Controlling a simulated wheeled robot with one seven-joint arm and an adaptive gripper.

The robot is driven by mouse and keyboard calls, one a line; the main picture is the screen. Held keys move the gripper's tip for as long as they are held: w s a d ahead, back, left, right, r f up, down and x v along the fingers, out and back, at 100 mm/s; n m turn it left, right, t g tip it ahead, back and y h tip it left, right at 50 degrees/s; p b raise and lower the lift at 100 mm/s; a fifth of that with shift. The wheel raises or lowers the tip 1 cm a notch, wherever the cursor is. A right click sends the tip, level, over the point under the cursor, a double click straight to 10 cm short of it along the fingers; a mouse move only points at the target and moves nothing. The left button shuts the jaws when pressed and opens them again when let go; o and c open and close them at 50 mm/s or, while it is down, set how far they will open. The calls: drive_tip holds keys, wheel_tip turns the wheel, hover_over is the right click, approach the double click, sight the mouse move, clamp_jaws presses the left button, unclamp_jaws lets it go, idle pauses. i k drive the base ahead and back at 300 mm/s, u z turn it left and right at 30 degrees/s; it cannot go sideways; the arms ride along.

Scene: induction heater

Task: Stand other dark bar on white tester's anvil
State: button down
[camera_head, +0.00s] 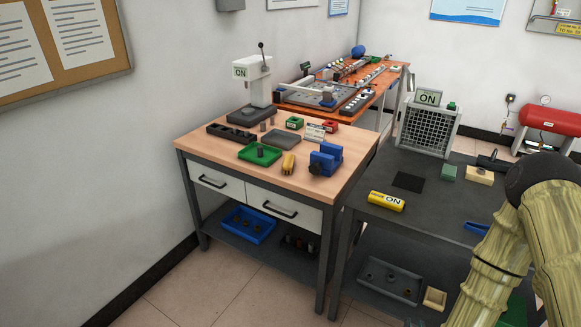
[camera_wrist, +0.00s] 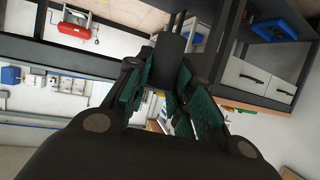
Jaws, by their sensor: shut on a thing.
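The white tester (camera_head: 252,84) with a lever and an ON sign stands at the back left of the wooden workbench. Its dark base (camera_head: 250,116) is below the head; whether a bar stands on the anvil is too small to tell. A dark bar (camera_head: 260,151) stands in the green tray (camera_head: 247,157). In the wrist view my gripper (camera_wrist: 165,80) is shut on a dark bar (camera_wrist: 171,47), which sticks out beyond the green pads. My gripper is out of sight in the head view, where only my arm shows at the lower right, away from the tester.
The workbench (camera_head: 215,132) also holds a black block with holes (camera_head: 231,133), a blue vise (camera_head: 326,159) and a yellow object (camera_head: 289,163).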

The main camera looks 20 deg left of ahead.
sight(248, 110)
drive_tip(key=u, duration=0.5)
drive_tip(key=i, duration=0.5)
drive_tip(key=u, duration=0.65)
drive_tip(key=i, duration=0.9)
drive_tip(key=z, duration=0.05)
